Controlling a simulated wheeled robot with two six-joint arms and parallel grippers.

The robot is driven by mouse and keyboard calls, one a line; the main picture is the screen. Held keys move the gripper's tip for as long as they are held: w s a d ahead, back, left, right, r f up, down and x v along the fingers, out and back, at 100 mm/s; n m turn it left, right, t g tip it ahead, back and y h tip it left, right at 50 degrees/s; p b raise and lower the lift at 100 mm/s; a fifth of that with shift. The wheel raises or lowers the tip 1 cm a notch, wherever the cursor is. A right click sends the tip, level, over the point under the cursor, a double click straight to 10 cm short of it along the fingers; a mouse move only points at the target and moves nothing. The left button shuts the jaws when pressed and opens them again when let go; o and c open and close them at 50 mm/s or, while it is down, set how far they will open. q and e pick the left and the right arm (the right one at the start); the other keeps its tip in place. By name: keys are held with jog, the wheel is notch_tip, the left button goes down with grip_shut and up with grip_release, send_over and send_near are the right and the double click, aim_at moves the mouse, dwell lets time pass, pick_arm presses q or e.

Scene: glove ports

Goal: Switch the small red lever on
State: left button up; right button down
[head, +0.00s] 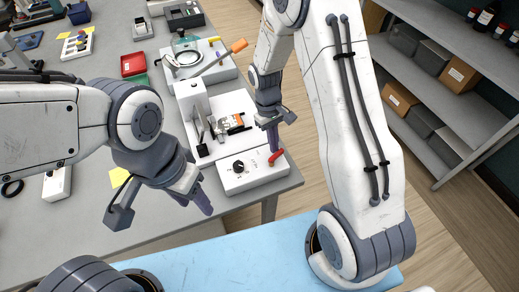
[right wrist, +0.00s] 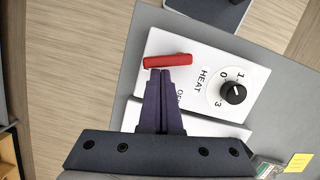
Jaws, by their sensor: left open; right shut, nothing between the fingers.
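The small red lever (head: 276,156) sits on a white control box (head: 237,183) near the table's edge. In the right wrist view the lever (right wrist: 168,61) lies across the box near its corner, just beyond my fingertips. My right gripper (right wrist: 160,72) is shut and empty, its tips very close to the lever; I cannot tell if they touch. In the head view my right gripper (head: 273,143) points down beside the lever. A label starting with "O" beside the fingers is partly hidden. My left gripper (head: 197,200) is open and empty, left of the box.
A black knob (right wrist: 233,93) marked HEAT is on the same box. Behind the box stands a white device with an orange part (head: 235,122), and farther back one with an orange-handled lever (head: 238,46). A red tray (head: 133,64) lies to the left. Shelves (head: 450,60) stand at right.

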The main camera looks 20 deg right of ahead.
jog(key=shift+s+d+m, duration=0.2)
jog(key=shift+d+m, duration=0.1)
jog(key=shift+m, duration=0.6)
jog(key=shift+s+d+m+y, duration=0.15)
jog(key=shift+m+y, duration=0.15)
jog(key=shift+m, duration=0.2)
jog(key=shift+w, duration=0.25)
jog(key=w, duration=0.2)
jog(key=w+a, duration=0.1)
jog(key=w, duration=0.1)
jog(key=shift+w+r, duration=0.1)
jog(key=shift+r, duration=0.2)
pick_arm(q)
jog(key=shift+w+a+f+b, duration=0.15)
jog(key=shift+w+f+b, duration=0.15)
jog(key=shift+f+b, duration=0.2)
jog(key=shift+w+a+f+b, duration=0.1)
jog(key=shift+w+f+b, duration=0.15)
jog(key=shift+f+b, duration=0.25)
pick_arm(e)
jog(key=v, duration=0.9)
jog(key=shift+s+a+r, duration=0.15)
jog(key=shift+s+a, duration=0.05)
